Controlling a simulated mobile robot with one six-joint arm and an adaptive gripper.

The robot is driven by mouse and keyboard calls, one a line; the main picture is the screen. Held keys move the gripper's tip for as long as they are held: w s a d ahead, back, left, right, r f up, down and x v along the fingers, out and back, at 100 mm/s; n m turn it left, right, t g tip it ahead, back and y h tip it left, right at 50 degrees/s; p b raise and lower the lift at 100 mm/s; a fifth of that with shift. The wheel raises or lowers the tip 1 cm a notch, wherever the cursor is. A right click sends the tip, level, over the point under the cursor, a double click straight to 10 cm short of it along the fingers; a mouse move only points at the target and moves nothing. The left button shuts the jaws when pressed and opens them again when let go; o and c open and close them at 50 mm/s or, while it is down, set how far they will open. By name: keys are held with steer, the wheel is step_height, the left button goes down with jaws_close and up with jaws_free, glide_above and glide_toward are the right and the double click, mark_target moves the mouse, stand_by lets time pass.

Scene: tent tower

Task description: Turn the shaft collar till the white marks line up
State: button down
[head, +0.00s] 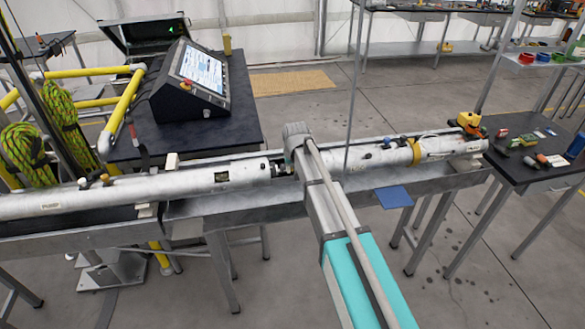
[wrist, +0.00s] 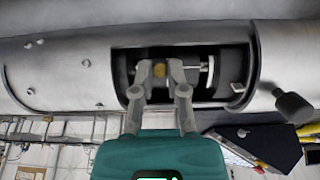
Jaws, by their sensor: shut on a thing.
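The long white tube (head: 120,193) lies across the bench, with a dark opening (wrist: 190,65) in its side. In the wrist view the shaft (wrist: 206,72) shows inside this opening, and the shaft collar (wrist: 160,70) shows as a brass-coloured round part between the fingertips. My gripper (wrist: 161,78) reaches into the opening, its two fingers shut on the collar from either side. The fingers hide much of the collar. A small pale patch (wrist: 237,87) shows at the opening's right side; I cannot tell whether it is a white mark or whether any marks line up. In the head view my arm hides the collar.
A control console (head: 190,78) stands on the dark table behind the tube. Yellow rails and coiled green ropes (head: 65,125) are at the left. A side table with small tools (head: 525,150) stands at the right. In the wrist view a dark knob (wrist: 292,104) sticks out near the opening's right.

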steer(key=shift+w+a+r+g+h+p, duration=0.1)
steer(key=shift+w+r+g+h+p, duration=0.1)
steer(key=shift+w+g+p, duration=0.3)
steer(key=shift+w+a+r+g+h+p, duration=0.1)
steer(key=shift+w+r+g+h, duration=0.1)
steer(key=shift+g, duration=0.5)
steer(key=shift+w+r+g+h, duration=0.1)
steer(key=shift+w+g+h, duration=0.05)
steer(key=shift+g, duration=0.4)
steer(key=shift+w+r+g+h, duration=0.1)
steer(key=shift+g+h, duration=0.05)
steer(key=shift+g, duration=0.4)
steer(key=c, duration=0.7)
jaws_free()
steer(key=shift+s+f, duration=0.1)
